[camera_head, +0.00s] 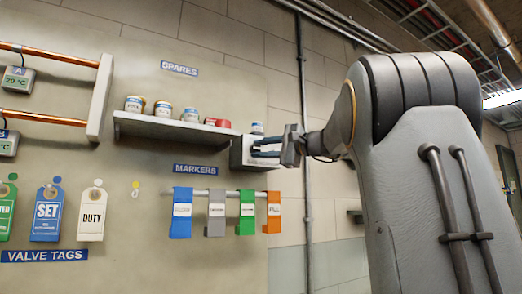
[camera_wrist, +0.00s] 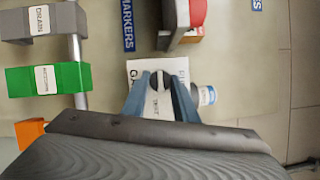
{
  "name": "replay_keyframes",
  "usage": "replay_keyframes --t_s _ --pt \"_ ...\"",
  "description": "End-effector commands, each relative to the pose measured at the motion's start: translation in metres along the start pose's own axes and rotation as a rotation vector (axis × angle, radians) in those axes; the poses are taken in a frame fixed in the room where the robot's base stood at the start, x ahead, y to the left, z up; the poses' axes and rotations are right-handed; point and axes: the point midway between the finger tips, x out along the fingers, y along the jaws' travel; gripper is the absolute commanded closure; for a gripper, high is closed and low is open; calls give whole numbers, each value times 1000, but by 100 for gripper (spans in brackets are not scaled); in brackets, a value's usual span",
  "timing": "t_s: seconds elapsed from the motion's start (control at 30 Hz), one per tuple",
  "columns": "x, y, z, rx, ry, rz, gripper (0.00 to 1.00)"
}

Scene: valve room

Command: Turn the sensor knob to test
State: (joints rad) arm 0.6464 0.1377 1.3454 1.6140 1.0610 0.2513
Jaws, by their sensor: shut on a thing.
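The sensor box (camera_head: 237,152) is a pale box at the right end of the wall shelf. Its printed white face (camera_wrist: 138,69) shows in the wrist view. A dark round knob (camera_wrist: 154,81) with a pale line across it sits on that face. My gripper (camera_head: 257,147) is at the box from the right. In the wrist view its two blue fingers (camera_wrist: 160,84) are shut on the knob, one on each side. Lettering shows between the fingers, too small to read surely. The fingers hide part of the face, and in the head view the knob is hidden.
A small can (camera_wrist: 207,95) is close beside my right finger. Below, a rail (camera_wrist: 77,75) carries coloured markers, including a green one (camera_head: 246,212).

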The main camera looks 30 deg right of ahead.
Motion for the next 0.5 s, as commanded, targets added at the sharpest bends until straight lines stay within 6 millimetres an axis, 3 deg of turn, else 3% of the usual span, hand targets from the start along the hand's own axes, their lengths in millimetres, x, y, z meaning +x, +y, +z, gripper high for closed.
replay_keyframes --t_s 0.03,0.13,0.5 --pt "0 0 -1 1 1 0 69" --pt "0 0 0 1 1 0 55" --pt "-6 0 -1 -1 2 0 55"
